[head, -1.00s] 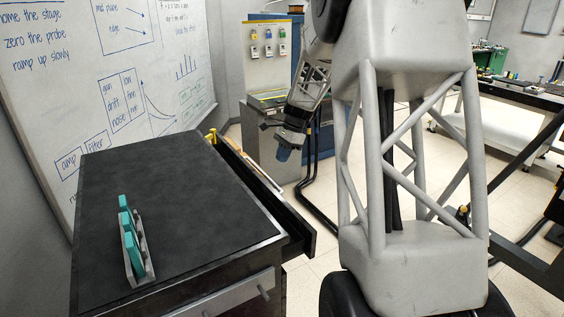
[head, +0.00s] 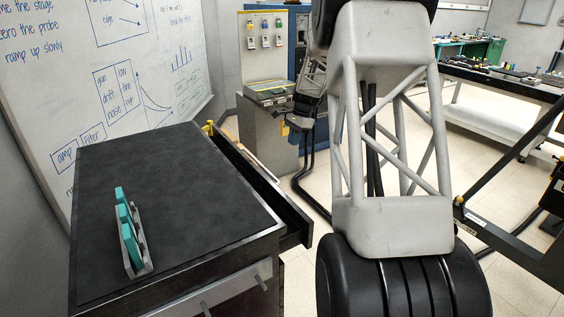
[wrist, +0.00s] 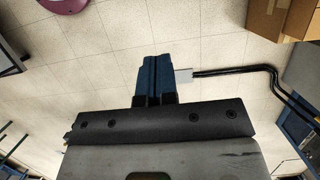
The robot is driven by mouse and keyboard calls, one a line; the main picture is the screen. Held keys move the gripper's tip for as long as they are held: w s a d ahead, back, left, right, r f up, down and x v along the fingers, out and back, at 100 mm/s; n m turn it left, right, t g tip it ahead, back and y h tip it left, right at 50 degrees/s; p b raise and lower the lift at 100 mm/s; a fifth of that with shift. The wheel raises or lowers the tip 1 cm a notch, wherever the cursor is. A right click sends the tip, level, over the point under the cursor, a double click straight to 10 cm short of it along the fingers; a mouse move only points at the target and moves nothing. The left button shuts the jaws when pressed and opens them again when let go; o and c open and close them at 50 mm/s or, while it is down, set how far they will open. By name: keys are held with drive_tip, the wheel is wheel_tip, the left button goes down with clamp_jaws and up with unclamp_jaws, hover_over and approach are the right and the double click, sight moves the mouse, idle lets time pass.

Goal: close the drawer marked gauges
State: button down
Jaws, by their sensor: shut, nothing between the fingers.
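A dark cabinet with a black top (head: 170,210) stands at the left in the head view. A drawer (head: 290,222) stands open from its right side. I can read no label on it, so I cannot tell whether it is the one marked gauges. My gripper shows in the wrist view with its blue fingers (wrist: 154,60) together and nothing between them, above pale floor tiles. In the head view my wrist is near the grey bench behind the drawer, apart from the cabinet; the fingertips are not clear there.
A grey rack with teal pieces (head: 130,238) stands on the cabinet top. A whiteboard (head: 110,80) is behind it. A grey bench unit (head: 264,130) stands at the back. Cardboard boxes (wrist: 275,18) and black cables (wrist: 235,70) show in the wrist view. Open floor lies right of the drawer.

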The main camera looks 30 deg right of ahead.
sight(253, 178)
drive_tip(key=shift+f, duration=0.15)
drive_tip(key=a+f, duration=0.7)
drive_tip(key=f, duration=0.3)
idle(0.4)
drive_tip(key=a, duration=1)
drive_tip(key=shift+a+f, duration=0.1)
drive_tip(key=shift+a, duration=0.2)
drive_tip(key=shift+s, duration=0.1)
drive_tip(key=shift+d, duration=0.1)
